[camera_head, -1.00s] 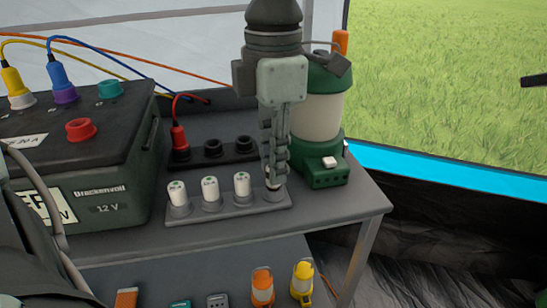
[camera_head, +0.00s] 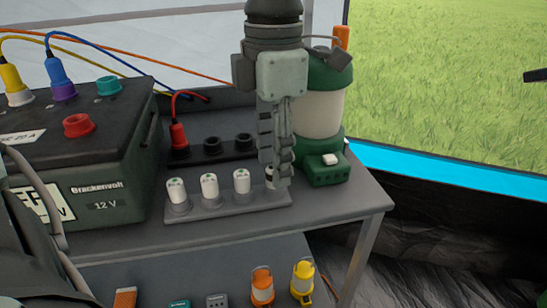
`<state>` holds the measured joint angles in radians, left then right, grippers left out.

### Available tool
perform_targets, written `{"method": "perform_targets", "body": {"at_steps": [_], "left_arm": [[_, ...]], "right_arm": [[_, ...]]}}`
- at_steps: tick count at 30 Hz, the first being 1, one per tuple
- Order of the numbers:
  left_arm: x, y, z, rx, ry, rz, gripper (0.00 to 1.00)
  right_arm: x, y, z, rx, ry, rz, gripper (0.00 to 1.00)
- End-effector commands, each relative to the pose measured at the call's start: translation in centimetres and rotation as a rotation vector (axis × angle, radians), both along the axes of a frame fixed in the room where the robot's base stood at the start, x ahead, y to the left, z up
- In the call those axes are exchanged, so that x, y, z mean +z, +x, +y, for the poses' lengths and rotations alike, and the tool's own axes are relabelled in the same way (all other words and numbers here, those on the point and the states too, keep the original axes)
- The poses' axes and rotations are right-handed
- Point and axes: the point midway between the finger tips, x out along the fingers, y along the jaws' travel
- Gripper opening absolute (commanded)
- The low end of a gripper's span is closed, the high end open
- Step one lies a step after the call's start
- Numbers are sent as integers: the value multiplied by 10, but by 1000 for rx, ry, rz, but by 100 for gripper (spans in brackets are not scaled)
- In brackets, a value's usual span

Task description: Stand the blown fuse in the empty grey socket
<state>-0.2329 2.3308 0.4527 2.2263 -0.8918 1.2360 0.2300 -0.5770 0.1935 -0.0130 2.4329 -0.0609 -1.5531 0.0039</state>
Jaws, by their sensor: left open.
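My left gripper (camera_head: 276,174) points down over the right end of the grey socket strip (camera_head: 228,208). Its fingers are open around the last socket. A pale fuse with a dark top (camera_head: 270,178) shows partly between and behind the fingers, in or just over that socket. It looks upright, but the fingers hide its base, so I cannot tell how it is seated. Three white fuses with green marks, the left (camera_head: 177,190), the middle (camera_head: 209,186) and the right (camera_head: 241,182), stand upright in the other sockets. My right gripper is not recognisable here.
A green lantern (camera_head: 318,115) stands close right of the gripper. Behind the strip is a black socket row (camera_head: 228,149) with a red plug (camera_head: 179,135). A large battery (camera_head: 100,190) is at left. Small lanterns (camera_head: 303,280) sit on the lower shelf. An unidentified dark piece (camera_head: 536,76) shows at the right edge.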

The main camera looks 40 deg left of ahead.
Motion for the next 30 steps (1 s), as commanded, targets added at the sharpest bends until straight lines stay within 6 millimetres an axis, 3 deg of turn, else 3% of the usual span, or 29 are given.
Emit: {"method": "perform_targets", "body": {"at_steps": [15,21,30], "left_arm": [[98,1,0,0,0,-5,43],[112,0,0,-2,1,-3,43],[113,3,-5,-29,-70,-14,43]], "right_arm": [[0,0,0,0,0,0,40],[0,0,0,0,0,0,40],[2,3,1,28,-9,-1,40]]}}
